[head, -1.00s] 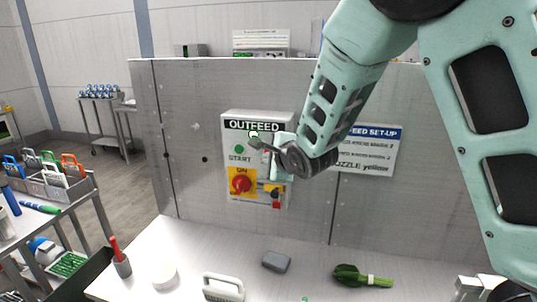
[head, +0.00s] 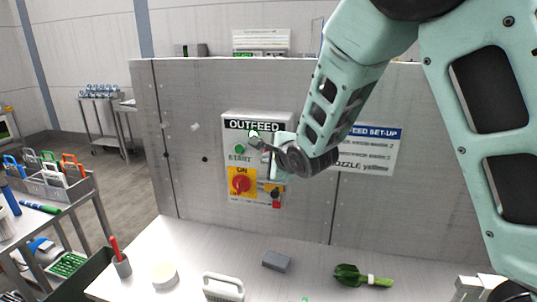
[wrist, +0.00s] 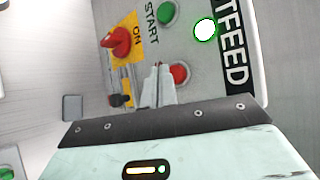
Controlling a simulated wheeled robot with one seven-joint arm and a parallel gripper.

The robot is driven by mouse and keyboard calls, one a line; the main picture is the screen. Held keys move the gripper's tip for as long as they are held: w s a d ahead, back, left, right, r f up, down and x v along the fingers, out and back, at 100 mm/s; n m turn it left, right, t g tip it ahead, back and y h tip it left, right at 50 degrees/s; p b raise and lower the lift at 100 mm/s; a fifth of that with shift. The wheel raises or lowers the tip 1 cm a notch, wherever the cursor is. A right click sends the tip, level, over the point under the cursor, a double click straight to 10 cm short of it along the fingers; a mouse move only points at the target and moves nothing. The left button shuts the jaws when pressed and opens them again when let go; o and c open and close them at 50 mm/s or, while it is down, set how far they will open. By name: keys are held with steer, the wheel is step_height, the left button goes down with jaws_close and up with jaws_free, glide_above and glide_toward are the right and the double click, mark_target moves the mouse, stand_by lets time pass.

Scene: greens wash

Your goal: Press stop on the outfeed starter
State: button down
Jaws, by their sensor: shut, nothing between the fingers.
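The grey outfeed starter box (head: 230,127) is mounted on the upright metal panel in the head view. Its red stop button (wrist: 179,74) shows in the wrist view; my wrist and gripper hide it in the head view. My gripper (wrist: 160,68) is shut and empty, its fingertips at the box face just left of the stop button in the wrist view. I cannot tell whether they touch the box. The green start button (wrist: 167,13) and a white lit lamp with a green rim (wrist: 204,29) are beyond the fingers.
A red rotary switch (head: 241,186) on a yellow plate sits low on the box, a padlock (head: 276,204) beside it. A set-up sign (head: 372,150) hangs to the right.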

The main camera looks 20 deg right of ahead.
steer(key=shift+w+d, duration=0.1)
steer(key=shift+w+d+b, duration=0.1)
steer(key=shift+w+b, duration=0.15)
steer(key=shift+b, duration=0.1)
steer(key=shift+w+d, duration=0.3)
steer(key=shift+w, duration=0.05)
stand_by(0.9)
steer(key=shift+s+a+b, duration=0.1)
steer(key=shift+b, duration=0.2)
steer(key=shift+s+a, duration=0.4)
steer(key=shift+s, duration=0.25)
steer(key=s+a, duration=0.1)
steer(key=s, duration=0.1)
steer(key=s+a, duration=0.1)
steer(key=s, duration=0.1)
steer(key=shift+a+b, duration=0.4)
stand_by(0.4)
